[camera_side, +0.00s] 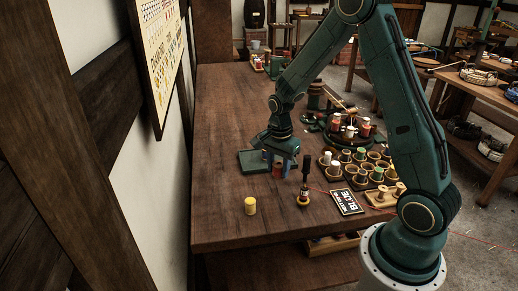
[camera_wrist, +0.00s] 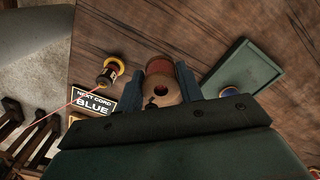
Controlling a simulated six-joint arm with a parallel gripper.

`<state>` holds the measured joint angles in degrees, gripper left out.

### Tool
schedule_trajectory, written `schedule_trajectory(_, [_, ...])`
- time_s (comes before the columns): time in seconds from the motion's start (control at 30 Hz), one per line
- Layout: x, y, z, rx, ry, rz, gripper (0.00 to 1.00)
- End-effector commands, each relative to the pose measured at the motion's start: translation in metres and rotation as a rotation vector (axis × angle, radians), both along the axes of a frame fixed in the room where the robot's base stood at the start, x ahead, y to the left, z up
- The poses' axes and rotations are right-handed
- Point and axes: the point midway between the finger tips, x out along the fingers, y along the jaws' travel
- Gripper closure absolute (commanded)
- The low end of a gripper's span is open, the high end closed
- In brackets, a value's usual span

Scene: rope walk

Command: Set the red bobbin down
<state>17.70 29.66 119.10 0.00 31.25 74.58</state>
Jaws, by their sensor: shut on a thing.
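The red bobbin (camera_wrist: 159,67) is between my gripper's two blue fingers in the wrist view, its pale wooden end with a dark hole facing the camera. My gripper (camera_side: 281,168) is shut on it, low over the table, and the red bobbin (camera_side: 277,171) shows small between the fingers in the side view. I cannot tell whether it touches the tabletop. The green tray (camera_side: 253,161) lies just left of my gripper in the side view. It is to the right of the fingers in the wrist view (camera_wrist: 243,76).
A yellow bobbin (camera_side: 250,206) stands alone near the front. A rack of several bobbins (camera_side: 357,168) stands behind. The table's left part is clear.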

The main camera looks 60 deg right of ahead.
Motion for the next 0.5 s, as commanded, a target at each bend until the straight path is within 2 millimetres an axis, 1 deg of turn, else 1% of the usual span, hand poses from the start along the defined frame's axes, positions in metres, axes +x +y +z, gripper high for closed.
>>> schedule_trajectory(0.17, [0.016,-0.001,0.004,0.0,-0.001,0.011,0.85])
schedule_trajectory(0.27, [0.031,-0.003,0.009,-0.001,-0.003,0.02,0.85])
schedule_trajectory(0.5, [0.074,-0.004,0.025,-0.001,-0.002,0.051,0.85])
